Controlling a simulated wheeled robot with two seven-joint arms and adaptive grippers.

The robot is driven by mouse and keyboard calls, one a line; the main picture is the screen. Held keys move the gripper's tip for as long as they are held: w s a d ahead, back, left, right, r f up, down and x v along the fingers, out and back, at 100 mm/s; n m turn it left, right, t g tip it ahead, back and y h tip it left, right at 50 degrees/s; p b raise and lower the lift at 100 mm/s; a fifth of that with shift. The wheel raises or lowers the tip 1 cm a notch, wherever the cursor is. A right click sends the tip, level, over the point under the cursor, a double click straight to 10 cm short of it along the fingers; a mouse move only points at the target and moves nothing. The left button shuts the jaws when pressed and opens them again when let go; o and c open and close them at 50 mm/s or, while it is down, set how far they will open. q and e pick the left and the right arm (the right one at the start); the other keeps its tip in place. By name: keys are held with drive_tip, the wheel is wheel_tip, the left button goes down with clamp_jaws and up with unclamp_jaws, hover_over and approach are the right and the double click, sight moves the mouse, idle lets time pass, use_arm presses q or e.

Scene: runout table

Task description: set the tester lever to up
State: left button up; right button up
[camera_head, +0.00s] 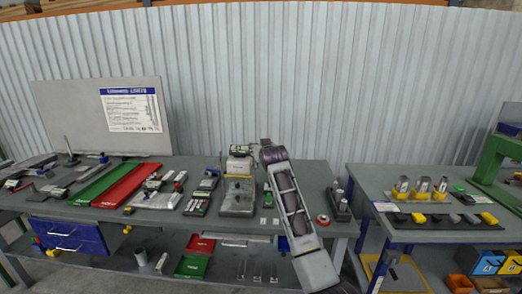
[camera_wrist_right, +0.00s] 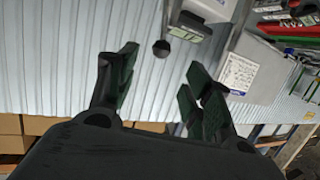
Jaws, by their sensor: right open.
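The tester (camera_head: 240,167) is a pale box on a grey stand on the main table, just left of my right gripper in the head view. In the right wrist view its pale housing (camera_wrist_right: 205,9) shows at the top. A round black knob (camera_wrist_right: 161,47), which looks like the end of the lever, lies ahead of the gap between my fingers. My right gripper (camera_wrist_right: 158,84) is open and empty, apart from the knob. In the head view the right gripper (camera_head: 266,145) is beside the tester's upper part. The lever's arm and its setting cannot be made out. My left gripper is not in view.
A board with a notice (camera_head: 133,108) stands at the back left. Green (camera_head: 103,184) and red (camera_head: 130,185) strips and several small devices lie left of the tester. A roll of red tape (camera_head: 322,219) lies to the right. A second table (camera_head: 408,235) stands beyond a gap.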

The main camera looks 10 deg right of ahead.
drive_tip(key=shift+s+r, duration=0.2)
drive_tip(key=shift+s, duration=0.4)
drive_tip(key=shift+f, duration=0.1)
